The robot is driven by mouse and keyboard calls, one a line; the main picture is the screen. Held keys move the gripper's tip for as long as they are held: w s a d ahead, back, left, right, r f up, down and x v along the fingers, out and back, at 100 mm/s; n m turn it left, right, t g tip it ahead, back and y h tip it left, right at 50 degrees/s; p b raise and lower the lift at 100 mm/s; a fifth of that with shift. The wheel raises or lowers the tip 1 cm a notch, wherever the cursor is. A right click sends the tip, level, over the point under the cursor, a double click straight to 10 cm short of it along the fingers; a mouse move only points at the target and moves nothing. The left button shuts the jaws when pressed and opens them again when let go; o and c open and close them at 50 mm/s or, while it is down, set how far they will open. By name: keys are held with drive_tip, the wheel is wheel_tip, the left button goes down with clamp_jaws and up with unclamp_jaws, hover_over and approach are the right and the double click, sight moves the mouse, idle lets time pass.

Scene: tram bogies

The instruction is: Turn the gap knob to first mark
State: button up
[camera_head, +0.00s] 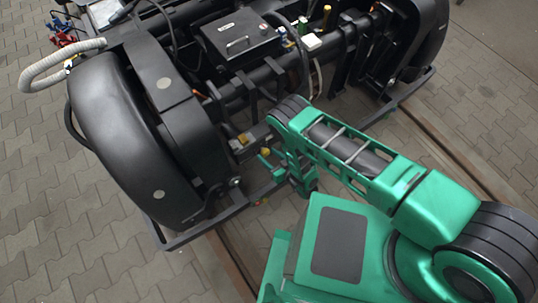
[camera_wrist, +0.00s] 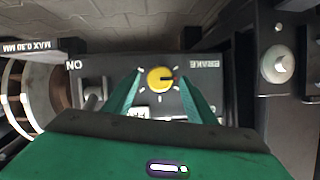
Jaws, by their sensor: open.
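The gap knob (camera_wrist: 160,79) is a round yellow knob with a dark pointer line, set on a dark panel (camera_wrist: 104,64) with white marks around it. In the wrist view its pointer line lies toward the right. My gripper (camera_wrist: 160,96) is open, with its green fingers on either side of the knob in the picture. I cannot tell whether they touch it. In the head view my gripper (camera_head: 268,158) is low beside the bogie, near a small yellow part. The panel carries the words "BRAKE" and "ON", upside down in the wrist view.
The black bogie frame (camera_head: 180,115) with its large wheel covers surrounds the panel. A black box with a handle (camera_head: 240,38) sits on top. In the wrist view a round metal bolt (camera_wrist: 278,64) is at right and a "MAX 0.30 MM" label (camera_wrist: 32,46) at left.

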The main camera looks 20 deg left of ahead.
drive_tip(key=shift+w+a+f, duration=0.2)
drive_tip(key=shift+w+a, duration=0.1)
drive_tip(key=shift+a, duration=0.15)
drive_tip(key=c, duration=1)
drive_tip(key=shift+d, duration=0.2)
drive_tip(key=shift+c, duration=0.2)
drive_tip(key=shift+a, duration=0.1)
drive_tip(key=shift+a, duration=0.1)
